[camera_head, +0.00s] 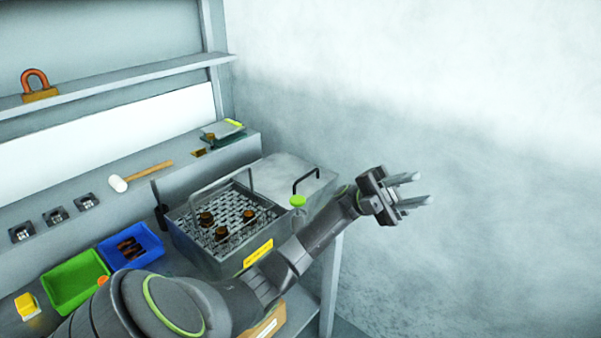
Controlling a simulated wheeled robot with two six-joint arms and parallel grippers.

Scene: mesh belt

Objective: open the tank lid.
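The grey tank (203,260) stands at the right end of the bench. A mesh basket (190,228) with a tall wire handle sits at its left part, holding three brown round parts. A flat grey panel (272,172), apparently the tank lid, covers the right part. A black bar handle (305,179) and a green knob (298,201) are at this panel's right side. My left forearm hides part of the tank's front right. My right gripper is not in view.
A blue bin (152,242) with brown parts and a green bin (75,283) stand left of the tank. A mallet (140,175) lies on the raised ledge behind. Open space lies right, before the wall.

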